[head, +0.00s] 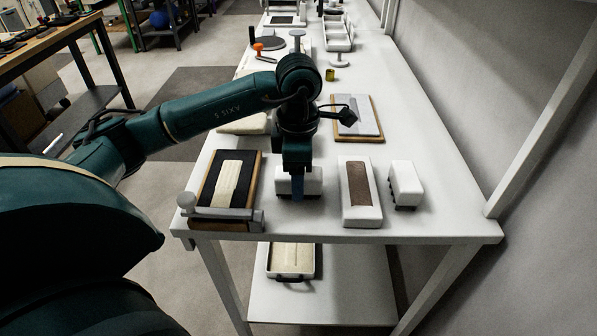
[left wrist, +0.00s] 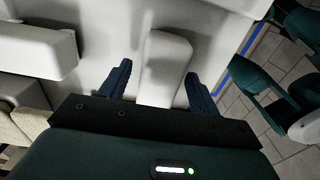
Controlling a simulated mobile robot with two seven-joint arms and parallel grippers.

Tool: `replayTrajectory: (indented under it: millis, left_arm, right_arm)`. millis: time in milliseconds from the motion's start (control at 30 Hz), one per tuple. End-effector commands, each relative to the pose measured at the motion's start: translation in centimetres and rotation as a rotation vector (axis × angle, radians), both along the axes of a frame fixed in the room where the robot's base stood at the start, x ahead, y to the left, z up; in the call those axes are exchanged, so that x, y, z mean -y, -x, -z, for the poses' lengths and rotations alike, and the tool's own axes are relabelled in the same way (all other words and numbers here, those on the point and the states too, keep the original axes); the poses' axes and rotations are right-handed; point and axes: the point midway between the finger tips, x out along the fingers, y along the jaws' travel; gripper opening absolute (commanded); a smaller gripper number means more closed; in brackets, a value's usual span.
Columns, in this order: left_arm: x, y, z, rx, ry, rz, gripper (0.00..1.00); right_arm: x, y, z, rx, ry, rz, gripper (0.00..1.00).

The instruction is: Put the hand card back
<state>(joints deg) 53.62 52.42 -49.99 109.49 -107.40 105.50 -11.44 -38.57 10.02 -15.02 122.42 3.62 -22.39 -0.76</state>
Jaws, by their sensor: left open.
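My left gripper (head: 297,194) points down over the front of the white table. Its blue fingers are apart, with a white block (head: 313,181) at them in the head view. In the left wrist view, a pale elongated block (left wrist: 165,62) lies between the open fingers of my left gripper (left wrist: 160,88), with gaps on both sides. No grip on it shows. To the right lies a white piece with a brown strip on top (head: 360,190), and beyond it a similar white block with dark feet (head: 405,184). I cannot tell which piece is the hand card. My right gripper is not in view.
A dark board with a pale strip (head: 228,182) and a grey bar in front lies left of the gripper. A grey pad on a wooden board (head: 372,134) lies behind. The lower shelf holds a tray (head: 291,276). The table's right rear strip is clear.

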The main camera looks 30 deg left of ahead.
Motion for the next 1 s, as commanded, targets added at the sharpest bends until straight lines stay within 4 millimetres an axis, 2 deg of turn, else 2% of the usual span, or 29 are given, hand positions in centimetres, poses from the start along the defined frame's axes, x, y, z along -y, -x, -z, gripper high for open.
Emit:
replayTrajectory:
  millis: [267,567,700,833,1000]
  left_arm:
    - [0.0,-0.1,-1.0,0.003,0.002,0.000,0.62]
    - [0.1,-0.1,-7.4,0.008,0.001,0.001,0.62]
    - [0.0,-0.1,-10.2,0.005,-0.001,-0.001,0.62]
    - [0.0,-0.1,-11.6,0.003,-0.001,-0.001,0.62]
    - [0.0,0.0,-12.3,0.001,-0.001,-0.001,0.62]
  right_arm:
    - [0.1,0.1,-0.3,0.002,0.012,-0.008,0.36]
    - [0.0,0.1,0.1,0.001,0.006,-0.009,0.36]
    - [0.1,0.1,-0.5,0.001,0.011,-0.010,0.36]
    - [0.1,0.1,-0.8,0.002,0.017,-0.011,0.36]
    - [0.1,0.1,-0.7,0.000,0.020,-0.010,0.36]
